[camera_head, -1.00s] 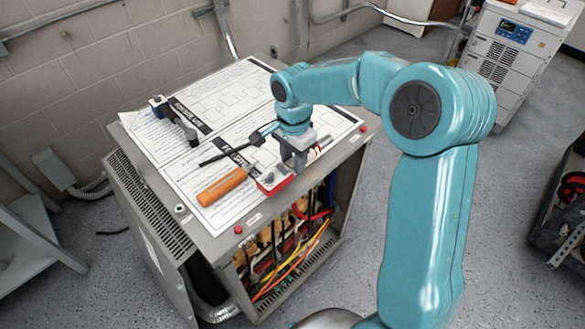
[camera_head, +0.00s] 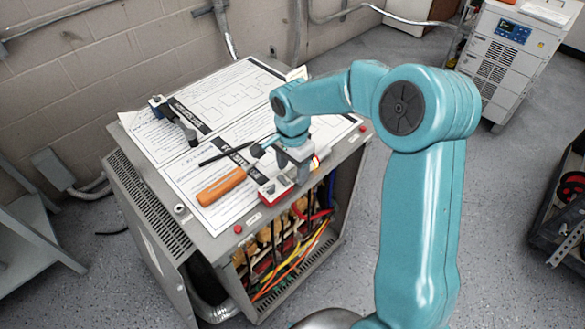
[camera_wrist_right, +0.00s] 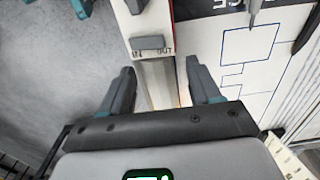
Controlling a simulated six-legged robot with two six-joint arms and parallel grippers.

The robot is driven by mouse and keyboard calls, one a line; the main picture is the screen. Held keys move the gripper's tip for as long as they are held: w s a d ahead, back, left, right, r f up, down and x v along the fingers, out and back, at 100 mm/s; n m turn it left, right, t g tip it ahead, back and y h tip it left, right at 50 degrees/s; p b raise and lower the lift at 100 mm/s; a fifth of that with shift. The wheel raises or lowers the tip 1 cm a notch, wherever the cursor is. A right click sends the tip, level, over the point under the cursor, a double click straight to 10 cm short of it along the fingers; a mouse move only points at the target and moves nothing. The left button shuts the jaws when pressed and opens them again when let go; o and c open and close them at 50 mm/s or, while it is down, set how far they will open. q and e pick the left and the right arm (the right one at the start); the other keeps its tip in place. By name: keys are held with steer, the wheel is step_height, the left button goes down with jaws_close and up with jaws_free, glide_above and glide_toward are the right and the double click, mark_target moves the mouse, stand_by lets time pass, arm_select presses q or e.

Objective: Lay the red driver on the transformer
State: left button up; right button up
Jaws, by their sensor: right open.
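My right gripper (camera_head: 292,170) is over the front edge of the cabinet top, beside a red-and-white boxy piece (camera_head: 272,192) that it partly hides. In the right wrist view the gripper (camera_wrist_right: 162,68) is open with nothing gripped between its fingers. A white piece with a red side and lettering "IN" and "OUT" (camera_wrist_right: 148,18) lies just beyond the fingertips. An orange-handled driver (camera_head: 221,187) lies left of the boxy piece. I cannot tell which one is the red driver. The cabinet (camera_head: 190,235), apparently the transformer, has an open front showing coloured wires. My left gripper is not in view.
Printed sheets (camera_head: 225,97) cover the cabinet top. A dark tool with a blue end (camera_head: 172,117) and a black-shafted tool (camera_head: 224,155) lie on them. A metal shelf (camera_head: 38,235) stands left and a white machine (camera_head: 500,60) at the back right.

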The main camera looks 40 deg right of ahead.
mark_target(293, 171)
step_height(293, 171, up, 11)
steer(key=shift+r, duration=0.2)
stand_by(0.6)
